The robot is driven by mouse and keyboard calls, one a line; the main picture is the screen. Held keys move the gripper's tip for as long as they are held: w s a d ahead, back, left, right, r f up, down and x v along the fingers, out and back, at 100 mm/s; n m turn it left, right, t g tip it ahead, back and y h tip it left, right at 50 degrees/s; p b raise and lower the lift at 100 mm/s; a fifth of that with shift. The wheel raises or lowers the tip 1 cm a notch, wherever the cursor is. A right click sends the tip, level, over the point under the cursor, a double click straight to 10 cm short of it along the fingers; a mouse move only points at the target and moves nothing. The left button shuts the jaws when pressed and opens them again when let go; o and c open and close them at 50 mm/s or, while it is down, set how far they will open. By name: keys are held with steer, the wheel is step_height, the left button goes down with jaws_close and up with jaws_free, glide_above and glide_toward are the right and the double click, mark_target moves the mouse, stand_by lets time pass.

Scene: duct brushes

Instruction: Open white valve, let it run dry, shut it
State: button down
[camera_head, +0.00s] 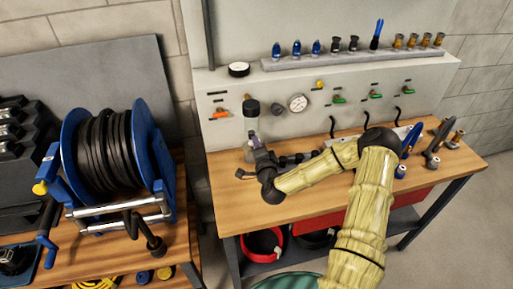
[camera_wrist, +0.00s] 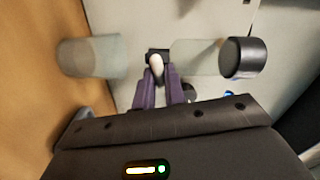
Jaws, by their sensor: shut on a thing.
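The white valve handle (camera_wrist: 156,65) sits between my purple fingers (camera_wrist: 160,84) in the wrist view, and my gripper is shut on it. The handle joins a dark fitting between two clear cylinders. The lower cylinder (camera_wrist: 92,57) looks empty, though it is blurred; the upper cylinder (camera_wrist: 195,56) has a black cap (camera_wrist: 243,57). In the head view my gripper (camera_head: 256,143) reaches this unit from the right. The upper cylinder (camera_head: 251,125) and black cap (camera_head: 251,107) show there, but the white handle is hidden. I cannot tell whether the valve is open.
A panel behind carries a pressure gauge (camera_head: 298,103), an orange-handled valve (camera_head: 220,115) and green-handled valves (camera_head: 339,100). The wooden bench (camera_head: 225,205) is clear in front of the unit. A hose reel (camera_head: 105,150) stands left; loose fittings (camera_head: 432,158) lie right.

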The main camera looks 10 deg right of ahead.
steer(key=shift+f+m+b, duration=0.15)
steer(key=shift+m+b, duration=0.3)
steer(key=shift+m, duration=0.75)
steer(key=c, duration=1.5)
jaws_free()
steer(key=shift+o, duration=0.2)
